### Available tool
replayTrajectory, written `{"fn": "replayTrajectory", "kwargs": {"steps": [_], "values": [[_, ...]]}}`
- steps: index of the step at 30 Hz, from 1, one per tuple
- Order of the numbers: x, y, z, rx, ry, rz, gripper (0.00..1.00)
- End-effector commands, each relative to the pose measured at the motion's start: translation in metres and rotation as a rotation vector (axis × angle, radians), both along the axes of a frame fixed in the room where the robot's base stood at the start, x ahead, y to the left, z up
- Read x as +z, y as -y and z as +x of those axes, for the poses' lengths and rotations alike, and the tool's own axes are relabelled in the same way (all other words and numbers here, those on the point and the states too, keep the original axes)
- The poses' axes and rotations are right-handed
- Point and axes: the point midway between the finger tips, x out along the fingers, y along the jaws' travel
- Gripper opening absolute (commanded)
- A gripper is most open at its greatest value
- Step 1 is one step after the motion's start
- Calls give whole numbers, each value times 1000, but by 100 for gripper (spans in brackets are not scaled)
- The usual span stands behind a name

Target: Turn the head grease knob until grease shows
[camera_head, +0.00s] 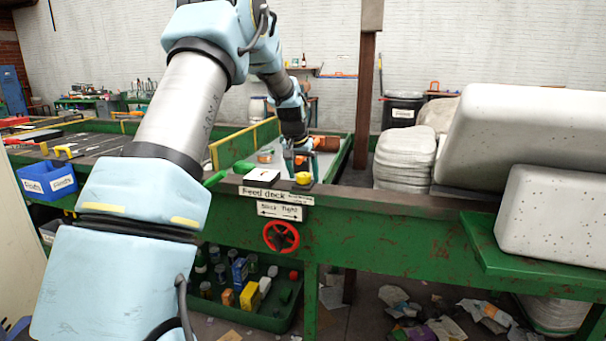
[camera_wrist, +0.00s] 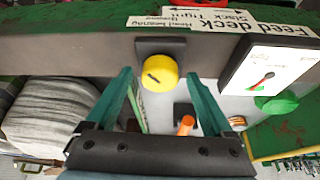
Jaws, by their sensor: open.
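The yellow round grease knob (camera_wrist: 159,73) sits on a dark mount on the rail, with a dark mark across its face. In the head view the knob (camera_head: 303,178) is on top of the feed deck rail. A small label (camera_wrist: 188,21) that seems to read "Head bearing", upside down, is beside it. My gripper (camera_wrist: 158,77) is open, its two green fingers on either side of the knob with visible gaps in this view. In the head view my gripper (camera_head: 298,158) is just above and behind the knob. I cannot tell whether the fingertips reach the knob's depth.
A white gauge with a red needle (camera_wrist: 265,79) stands close beside the knob, with a green knob (camera_wrist: 277,103) near it. A red handwheel (camera_head: 281,236) is on the rail's front. An orange item (camera_wrist: 186,125) lies on the deck. White bales (camera_head: 405,158) stand at right.

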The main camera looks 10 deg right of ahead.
Motion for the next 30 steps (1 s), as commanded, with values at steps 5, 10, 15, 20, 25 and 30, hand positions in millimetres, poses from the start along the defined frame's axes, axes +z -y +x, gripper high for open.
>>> {"fn": "replayTrajectory", "kwargs": {"steps": [5,10,15,20,25,30], "values": [[10,-2,-3,0,3,-1,87],[38,-9,-13,0,4,-1,87],[69,-16,-24,0,4,-1,87],[90,-21,-31,0,3,-1,87],[99,-23,-34,0,1,-1,87],[100,-23,-34,0,0,0,87]]}}
